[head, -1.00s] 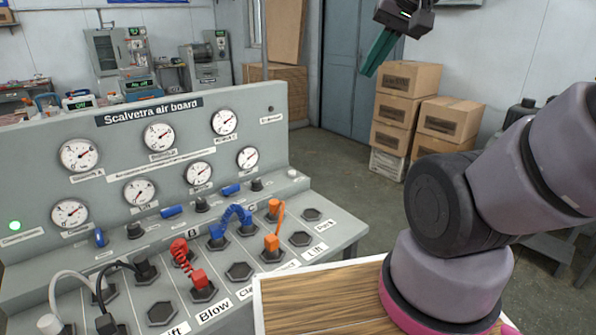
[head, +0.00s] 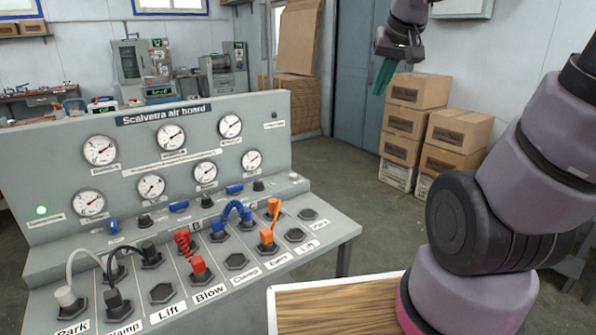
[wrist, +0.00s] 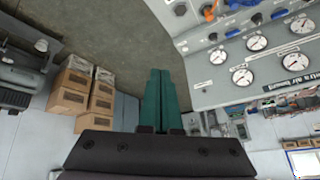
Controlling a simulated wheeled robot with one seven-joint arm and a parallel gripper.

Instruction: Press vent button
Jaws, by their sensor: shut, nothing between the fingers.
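The grey Scalvetra air board (head: 70,190) fills the left of the head view, with round gauges, coloured hoses and labelled ports. A small pale round knob (head: 293,176) sits at the right end of its ledge, and a small dark fitting (head: 274,115) with an unreadable label is at the upper right of its face. I cannot read a vent label on either. My gripper (head: 380,88) has teal fingers, shut and empty, pointing down in the air right of the board and apart from it. The fingers also show in the wrist view (wrist: 160,95), with the board (wrist: 215,90) upside down at right.
A wood-topped table (head: 335,308) is in front, beside my arm. Stacked cardboard boxes (head: 415,90) stand at the back right. Open floor (head: 330,175) lies between board and boxes. Red (head: 186,243), blue (head: 232,208) and orange (head: 272,225) hoses rise from the board's ledge.

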